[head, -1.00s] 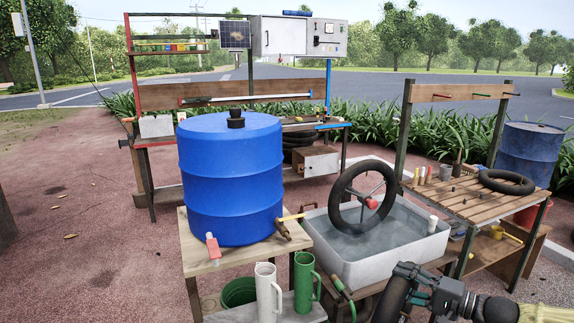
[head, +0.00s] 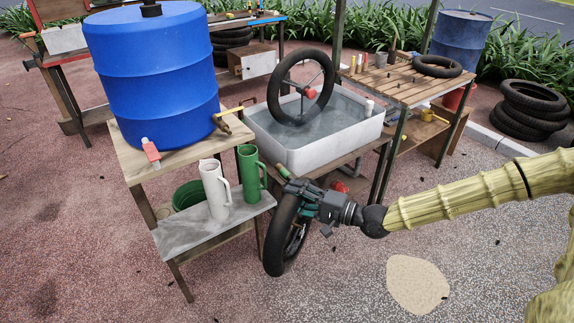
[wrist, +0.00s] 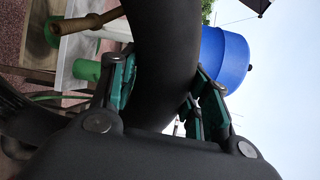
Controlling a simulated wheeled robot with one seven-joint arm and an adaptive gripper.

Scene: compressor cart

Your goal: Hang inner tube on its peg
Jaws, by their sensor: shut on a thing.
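My gripper (head: 303,195) is shut on a black inner tube (head: 281,240), which hangs upright below it in front of the low shelf. In the wrist view the tube (wrist: 165,60) passes between the teal fingers of my gripper (wrist: 165,90). Part of the ring is hidden by my gripper. Another black ring (head: 437,66) lies on the slatted wooden table (head: 395,85). The board with pegs above that table is out of the present head view; only its posts (head: 432,28) show.
A white water basin (head: 315,151) with a wheel (head: 300,88) standing in it is behind my gripper. A blue barrel (head: 155,75) stands on a wooden stand at left, with white and green jugs (head: 215,188) below. Tyres (head: 533,108) are stacked at right. The front-right ground is open.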

